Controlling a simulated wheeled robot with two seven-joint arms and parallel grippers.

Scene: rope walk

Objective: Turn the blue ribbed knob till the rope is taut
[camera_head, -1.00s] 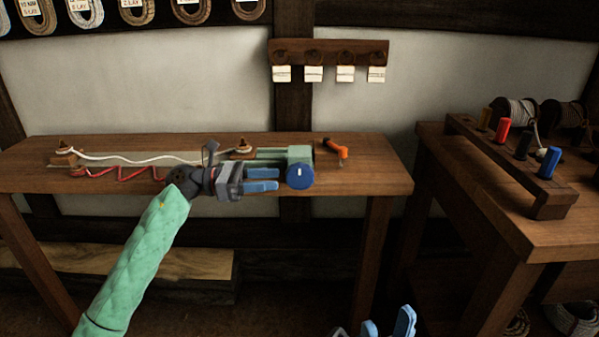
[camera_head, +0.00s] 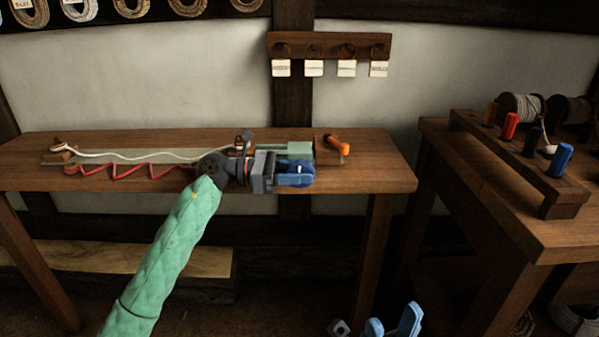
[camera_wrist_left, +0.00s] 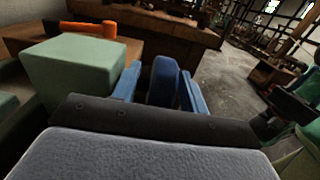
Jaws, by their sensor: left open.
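The blue ribbed knob (camera_head: 304,167) sits at the front of the pale green block (camera_head: 300,148) on the long bench. My left gripper (camera_head: 296,174) reaches it from the left; its fingers are open on either side of the knob. In the left wrist view the knob (camera_wrist_left: 163,80) stands between the two blue fingers, with a narrow gap visible beside it. The white rope (camera_head: 130,156) runs from the left post (camera_head: 62,151) to the post near my wrist and hangs in slack waves. My right gripper (camera_head: 392,324) is open and empty at the bottom edge.
A red zigzag cord (camera_head: 125,171) lies in front of the rope. A side table (camera_head: 555,230) at right carries a rack of colored pegs and spools. The bench's right end is clear.

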